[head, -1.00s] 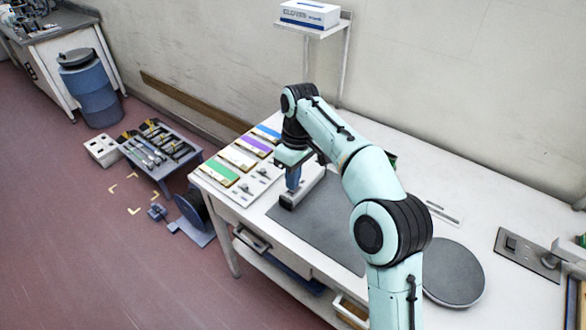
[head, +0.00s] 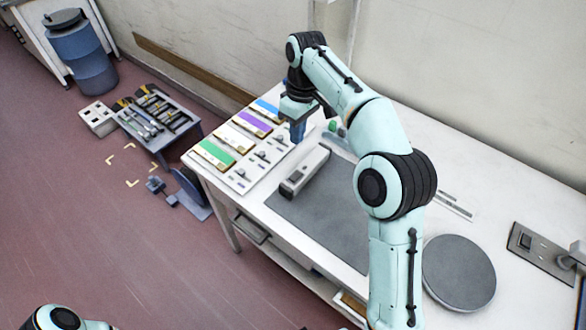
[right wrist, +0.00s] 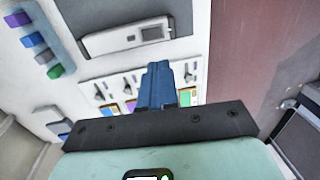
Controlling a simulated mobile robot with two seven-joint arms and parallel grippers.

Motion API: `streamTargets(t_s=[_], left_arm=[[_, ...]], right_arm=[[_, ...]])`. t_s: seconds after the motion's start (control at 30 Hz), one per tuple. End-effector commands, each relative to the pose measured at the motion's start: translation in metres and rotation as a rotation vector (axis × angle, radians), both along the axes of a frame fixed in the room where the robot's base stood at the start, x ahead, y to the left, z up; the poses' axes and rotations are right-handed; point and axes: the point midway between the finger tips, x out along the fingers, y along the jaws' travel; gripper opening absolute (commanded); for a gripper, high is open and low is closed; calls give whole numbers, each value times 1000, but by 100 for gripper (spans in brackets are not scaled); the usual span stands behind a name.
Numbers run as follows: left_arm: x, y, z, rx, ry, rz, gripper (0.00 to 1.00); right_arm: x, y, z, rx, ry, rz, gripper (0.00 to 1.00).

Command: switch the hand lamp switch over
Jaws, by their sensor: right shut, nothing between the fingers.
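A long grey box-shaped device (head: 306,171), which looks like the hand lamp, lies on the dark mat (head: 322,218). My right gripper (head: 297,138) is shut and empty. It points down above the table, behind the device in the head view and apart from it. Its blue fingers (right wrist: 158,68) are together in the wrist view, in front of a toggle panel. My left gripper is out of view.
A white panel with several small toggles (head: 262,155) lies beside green, white, purple and blue labelled strips. Small coloured objects (head: 333,125) lie near the gripper. A round grey disc (head: 458,272) and a socket plate (head: 540,252) are at the right.

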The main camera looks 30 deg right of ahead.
Motion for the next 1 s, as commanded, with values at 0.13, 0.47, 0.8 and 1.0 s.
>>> streamTargets(t_s=[0.13,0.47,0.8,1.0], left_arm=[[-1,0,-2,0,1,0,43],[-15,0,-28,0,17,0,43],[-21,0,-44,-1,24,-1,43],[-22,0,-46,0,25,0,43]], right_arm=[[0,0,-4,0,1,0,0],[-4,6,-62,0,5,1,0],[-7,14,-123,1,4,0,0],[-7,15,-137,0,0,0,0]])
